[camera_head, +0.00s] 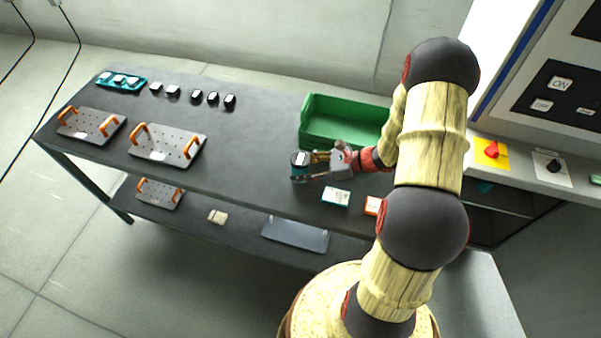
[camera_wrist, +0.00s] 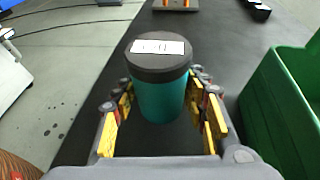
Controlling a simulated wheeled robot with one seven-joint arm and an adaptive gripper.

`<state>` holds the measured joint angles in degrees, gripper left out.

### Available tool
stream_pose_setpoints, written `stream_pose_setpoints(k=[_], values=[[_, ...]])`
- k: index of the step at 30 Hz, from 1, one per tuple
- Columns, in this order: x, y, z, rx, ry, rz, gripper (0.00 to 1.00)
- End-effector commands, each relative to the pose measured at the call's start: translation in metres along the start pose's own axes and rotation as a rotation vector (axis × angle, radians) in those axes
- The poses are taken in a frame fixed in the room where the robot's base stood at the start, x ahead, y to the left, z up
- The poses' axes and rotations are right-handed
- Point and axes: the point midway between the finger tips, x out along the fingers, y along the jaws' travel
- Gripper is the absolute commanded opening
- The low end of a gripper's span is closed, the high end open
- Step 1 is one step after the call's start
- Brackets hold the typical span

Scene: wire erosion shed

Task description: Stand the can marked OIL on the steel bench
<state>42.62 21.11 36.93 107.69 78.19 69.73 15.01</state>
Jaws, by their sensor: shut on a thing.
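A teal can (camera_head: 299,171) with a dark lid and a white label on top is upright between my fingers. It also shows in the wrist view (camera_wrist: 160,97), where the label's marking is too small to read surely. My gripper (camera_head: 316,158) is shut on the can's sides, with its yellow finger pads on both sides in the wrist view (camera_wrist: 163,90). The can is over the dark-topped bench (camera_head: 250,148), near its right part. I cannot tell whether its base touches the top.
A green bin (camera_head: 345,117) stands just behind the can. A white-and-teal box (camera_head: 336,196) and an orange box (camera_head: 372,205) lie in front. Plates with orange handles (camera_head: 167,146), several small dark blocks (camera_head: 212,98) and a teal tray (camera_head: 121,82) occupy the left. A lower shelf (camera_head: 240,220) runs beneath.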

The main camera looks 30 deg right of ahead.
Motion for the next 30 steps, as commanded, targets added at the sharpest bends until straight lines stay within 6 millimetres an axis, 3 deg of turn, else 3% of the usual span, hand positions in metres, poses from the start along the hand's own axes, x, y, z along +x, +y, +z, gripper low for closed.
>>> stream_pose_setpoints(k=[3,15,16,25,30], values=[[0.0067,0.0007,-0.0167,0.002,-0.001,0.001,0.11],[0.0079,0.0006,-0.0203,0.001,-0.001,0.0,0.11],[0.0077,0.0007,-0.0198,0.001,0.0,0.0,0.45],[0.0075,0.0008,-0.0193,0.001,0.0,0.0,0.62],[0.0075,0.0008,-0.0193,0.001,0.0,0.0,0.62]])
